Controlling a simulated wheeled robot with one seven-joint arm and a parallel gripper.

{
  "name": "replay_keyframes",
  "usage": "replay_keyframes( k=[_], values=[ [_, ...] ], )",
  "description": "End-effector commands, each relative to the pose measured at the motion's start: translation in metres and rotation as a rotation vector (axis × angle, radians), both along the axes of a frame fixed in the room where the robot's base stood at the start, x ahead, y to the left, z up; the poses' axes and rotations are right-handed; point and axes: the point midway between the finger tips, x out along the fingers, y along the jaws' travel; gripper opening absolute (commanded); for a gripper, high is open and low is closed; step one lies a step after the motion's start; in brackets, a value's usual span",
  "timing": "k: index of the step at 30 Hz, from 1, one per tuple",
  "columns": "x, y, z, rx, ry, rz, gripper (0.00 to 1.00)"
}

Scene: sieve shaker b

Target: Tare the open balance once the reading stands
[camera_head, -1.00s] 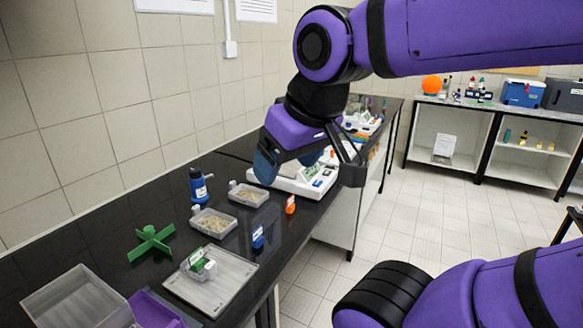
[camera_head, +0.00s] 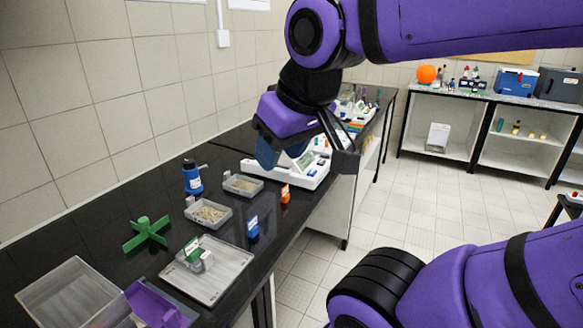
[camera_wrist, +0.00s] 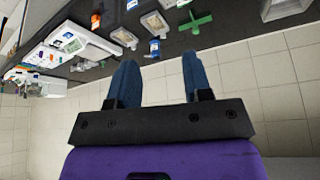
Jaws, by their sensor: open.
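The white open balance (camera_head: 296,181) stands on the black bench, partly hidden behind my gripper in the head view. It has a greenish display and small keys at its right end, but the reading is too small to make out. In the wrist view the balance (camera_wrist: 94,43) lies at upper left, off to the side of the fingers. My gripper (camera_head: 281,154) is open and empty, with blue fingers pointing down over or just in front of the balance; the exact gap cannot be told. The spread fingers also show in the wrist view (camera_wrist: 159,68).
Sample trays (camera_head: 208,214), a blue bottle (camera_head: 192,178), a green cross-shaped stand (camera_head: 146,232) and a flat grey tray (camera_head: 218,276) stand nearer on the bench. Orange (camera_head: 285,193) and blue (camera_head: 253,228) small items sit by its front edge. More equipment is behind the balance; the wall runs along the left.

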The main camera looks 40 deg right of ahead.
Motion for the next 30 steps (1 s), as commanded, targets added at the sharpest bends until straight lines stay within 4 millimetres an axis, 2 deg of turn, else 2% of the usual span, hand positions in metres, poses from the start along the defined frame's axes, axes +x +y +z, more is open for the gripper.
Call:
replay_keyframes(
  k=[1, 5, 6, 30],
  values=[
    [0.0, 0.0, 0.0, 0.0, 0.0, 0.0, 0.34],
    [0.0, 0.0, 0.0, 0.0, 0.0, 0.0, 0.04],
    [0.0, 0.0, 0.0, 0.0, 0.0, 0.0, 0.0],
    [0.0, 0.0, 0.0, 0.0, 0.0, 0.0, 0.0]
  ],
)
